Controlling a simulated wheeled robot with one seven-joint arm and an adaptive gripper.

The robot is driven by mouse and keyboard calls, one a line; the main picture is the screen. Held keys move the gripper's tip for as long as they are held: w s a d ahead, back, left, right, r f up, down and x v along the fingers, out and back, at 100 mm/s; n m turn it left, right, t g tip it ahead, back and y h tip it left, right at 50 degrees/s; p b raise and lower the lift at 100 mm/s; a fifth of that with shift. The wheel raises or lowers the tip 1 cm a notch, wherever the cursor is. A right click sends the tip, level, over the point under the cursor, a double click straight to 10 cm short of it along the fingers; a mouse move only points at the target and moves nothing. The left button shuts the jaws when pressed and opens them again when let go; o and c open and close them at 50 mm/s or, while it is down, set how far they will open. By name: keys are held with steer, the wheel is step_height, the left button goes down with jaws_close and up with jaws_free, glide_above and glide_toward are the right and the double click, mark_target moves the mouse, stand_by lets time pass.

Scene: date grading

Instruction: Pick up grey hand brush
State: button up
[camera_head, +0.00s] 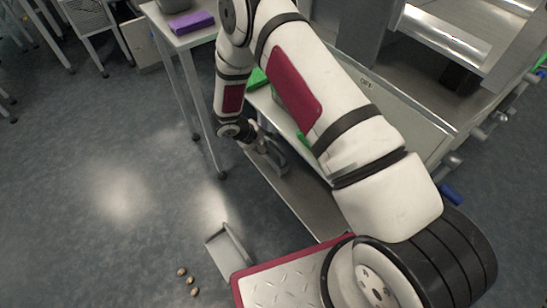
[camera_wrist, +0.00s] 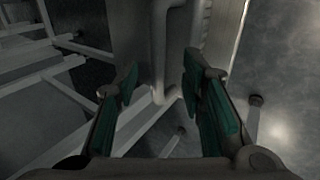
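I cannot clearly make out a grey hand brush in either view. My gripper (camera_wrist: 160,76) is open, its two green-padded fingers apart with nothing held between them. Ahead of the fingers in the wrist view is a grey, bent bar (camera_wrist: 160,60) along a grey panel; I cannot tell what it belongs to.
A grey, shallow pan-like thing (camera_head: 229,250) lies on the floor at lower centre, with a few small brown dates (camera_head: 188,281) to its left. A small table (camera_head: 172,35) carries a purple block (camera_head: 191,23). The workbench (camera_head: 410,125) stands right.

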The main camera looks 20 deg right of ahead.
mark_target(273, 147)
steer(key=x, duration=0.1)
steer(key=b+x, duration=0.1)
steer(key=x, duration=0.2)
steer(key=shift+s+d+f, duration=0.2)
steer(key=shift+s+d, duration=0.05)
steer(key=shift+d, duration=0.05)
jaws_close()
steer(key=shift+r, duration=0.1)
